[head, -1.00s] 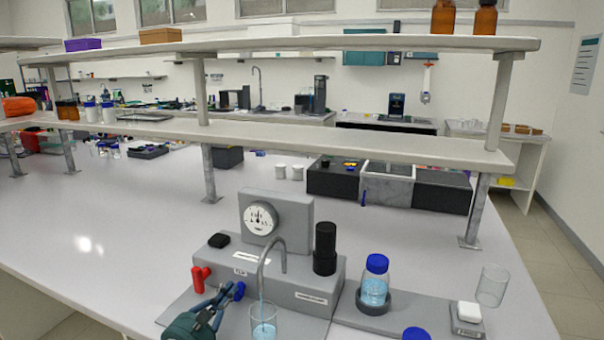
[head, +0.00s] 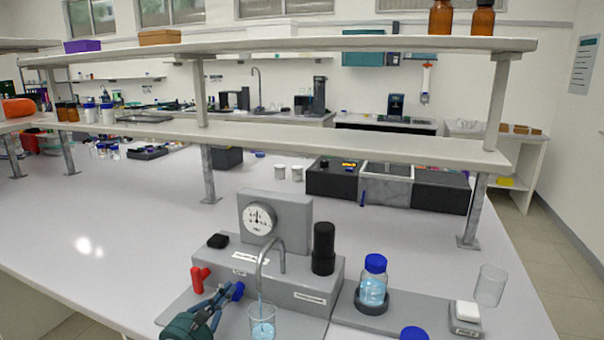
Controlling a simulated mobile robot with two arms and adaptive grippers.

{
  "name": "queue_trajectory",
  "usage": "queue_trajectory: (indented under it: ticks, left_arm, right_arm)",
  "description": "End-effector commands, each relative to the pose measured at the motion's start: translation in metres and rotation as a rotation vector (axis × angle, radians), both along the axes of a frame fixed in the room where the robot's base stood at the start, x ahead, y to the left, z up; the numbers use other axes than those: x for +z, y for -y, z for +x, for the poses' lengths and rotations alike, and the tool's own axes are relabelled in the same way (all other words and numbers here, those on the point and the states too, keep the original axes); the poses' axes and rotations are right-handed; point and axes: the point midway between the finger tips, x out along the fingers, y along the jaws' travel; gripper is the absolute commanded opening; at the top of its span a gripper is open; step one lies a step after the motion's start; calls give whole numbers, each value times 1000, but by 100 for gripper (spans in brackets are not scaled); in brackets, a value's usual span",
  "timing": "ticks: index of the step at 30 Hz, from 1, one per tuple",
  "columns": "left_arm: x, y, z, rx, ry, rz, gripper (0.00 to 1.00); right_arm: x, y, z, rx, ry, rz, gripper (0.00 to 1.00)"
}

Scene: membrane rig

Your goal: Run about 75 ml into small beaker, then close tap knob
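The small beaker (head: 262,326) stands under the curved metal spout (head: 262,268) of the grey rig. Blue liquid runs from the spout into it, and some blue liquid shows inside; the level cannot be read. The blue tap knob (head: 238,290) is on the front of the rig, left of the spout. My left gripper (head: 226,296) is at the tap knob, with its fingertips around or against it; whether they grip it is hard to tell. My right gripper is not in view.
A red handle (head: 198,279) sits just left of the tap knob. A pressure gauge (head: 259,219) and a black cylinder (head: 323,248) stand on the rig. To the right are a blue-capped bottle (head: 374,280), an empty beaker (head: 490,285) and a small scale (head: 466,318). A shelf (head: 300,136) spans behind.

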Motion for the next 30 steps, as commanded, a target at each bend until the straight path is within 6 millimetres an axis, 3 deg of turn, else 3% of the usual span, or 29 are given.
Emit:
queue_trajectory:
  ticks: [20, 30]
  left_arm:
    - [10, -7, 2, 13, 4, 3, 0]
    - [9, -17, -35, 8, 2, 3, 0]
  right_arm:
    - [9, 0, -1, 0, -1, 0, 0]
    - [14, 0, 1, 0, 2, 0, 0]
